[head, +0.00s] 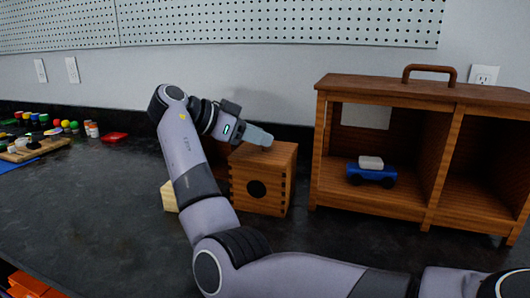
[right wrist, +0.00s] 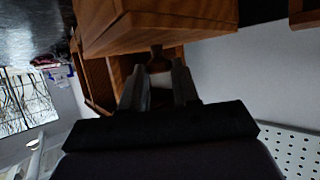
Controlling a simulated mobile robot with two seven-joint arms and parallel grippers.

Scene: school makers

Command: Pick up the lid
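A wooden box (head: 258,187) with finger-jointed corners and a dark round spot on its front stands on the dark worktop. My right gripper (head: 265,138) reaches over its top from the left rear. In the right wrist view, a small dark wooden knob (right wrist: 158,60) sits at the fingertips of my right gripper (right wrist: 160,75). The fingers are apart, with a gap between them, and do not clearly grip the knob. I cannot make out the lid's edges, and the gripper hides the knob in the head view. My left gripper is not in view.
A wooden two-bay carrier (head: 395,90) with a handle stands close on the right, holding a blue toy car (head: 371,175). A pale wood block (head: 169,196) is left of the box. Small paint pots and a red item (head: 114,137) lie far left. The front left worktop is clear.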

